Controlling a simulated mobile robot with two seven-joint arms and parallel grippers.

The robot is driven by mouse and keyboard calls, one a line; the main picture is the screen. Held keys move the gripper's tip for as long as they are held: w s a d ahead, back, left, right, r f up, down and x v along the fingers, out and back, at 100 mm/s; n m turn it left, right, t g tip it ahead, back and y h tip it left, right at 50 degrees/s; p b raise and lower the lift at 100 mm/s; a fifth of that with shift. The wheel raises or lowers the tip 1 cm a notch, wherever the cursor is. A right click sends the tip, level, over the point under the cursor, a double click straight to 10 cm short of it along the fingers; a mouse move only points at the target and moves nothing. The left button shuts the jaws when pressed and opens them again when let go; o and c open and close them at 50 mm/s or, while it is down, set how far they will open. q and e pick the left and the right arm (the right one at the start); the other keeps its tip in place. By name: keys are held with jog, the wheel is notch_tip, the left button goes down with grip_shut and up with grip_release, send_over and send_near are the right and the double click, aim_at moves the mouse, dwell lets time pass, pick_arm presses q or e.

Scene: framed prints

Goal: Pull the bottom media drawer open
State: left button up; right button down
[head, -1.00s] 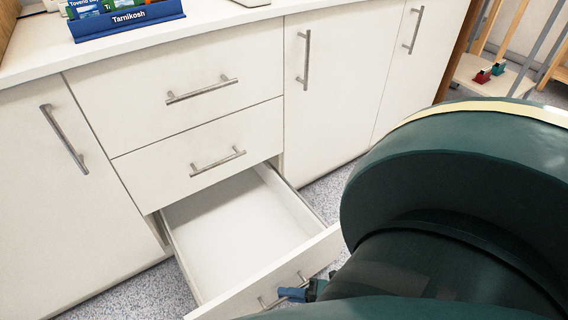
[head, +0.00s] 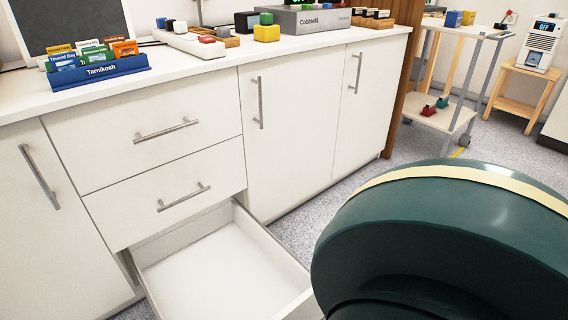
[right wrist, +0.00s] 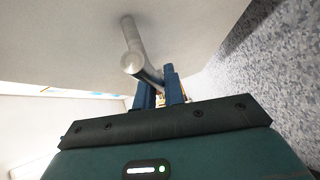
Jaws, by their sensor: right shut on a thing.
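The bottom media drawer (head: 215,272) is pulled well out of the white cabinet in the head view. Its inside is white and the visible part is empty. Its front panel is mostly cut off or hidden behind my large green arm. In the right wrist view, my right gripper (right wrist: 162,90) is shut on the drawer's bar handle (right wrist: 134,50), with its blue fingers around the bar. The drawer's pale front (right wrist: 75,38) fills the upper left there. My right gripper is hidden in the head view. My left gripper is in neither view.
Two closed drawers (head: 110,137) are above, with closed cupboard doors (head: 290,125) beside them. The countertop (head: 205,62) holds a blue card rack (head: 100,75) and several small blocks. A trolley (head: 440,115) stands at the right. Speckled floor (head: 300,232) is clear beside the drawer.

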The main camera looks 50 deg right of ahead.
jog(key=shift+d, duration=0.1)
jog(key=c, duration=1.5)
grip_release()
jog(key=v, duration=1.3)
